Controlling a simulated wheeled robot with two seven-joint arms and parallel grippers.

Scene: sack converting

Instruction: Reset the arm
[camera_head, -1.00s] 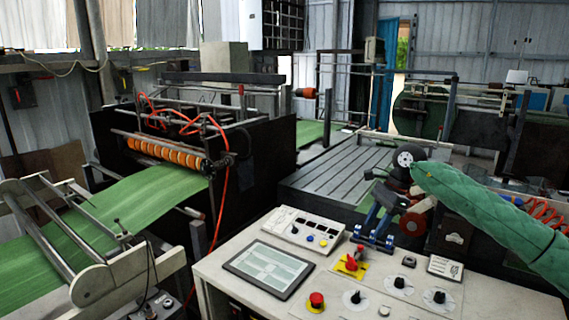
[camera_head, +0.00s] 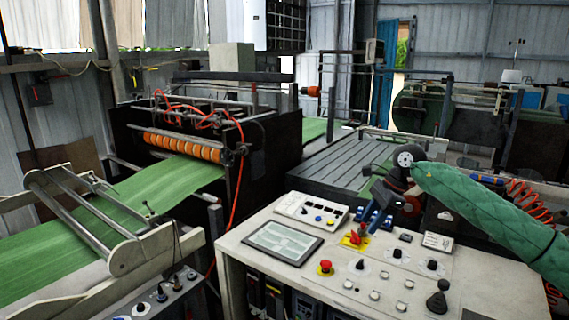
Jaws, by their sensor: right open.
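My right arm, in a green quilted sleeve, comes in from the right edge. My right gripper (camera_head: 373,218) points down over the back of the pale control desk (camera_head: 228,250). Its blue-tipped jaws are apart, just behind a red knob on a yellow plate (camera_head: 355,238). Nothing shows between the jaws; I cannot tell whether they touch the desk. My left gripper is not in view.
The desk carries a tablet-like screen (camera_head: 284,242), a white button panel (camera_head: 311,211), a red stop button (camera_head: 325,267), several knobs and a black joystick (camera_head: 437,298). A machine with orange rollers (camera_head: 182,146) and green sheet (camera_head: 120,205) stands left.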

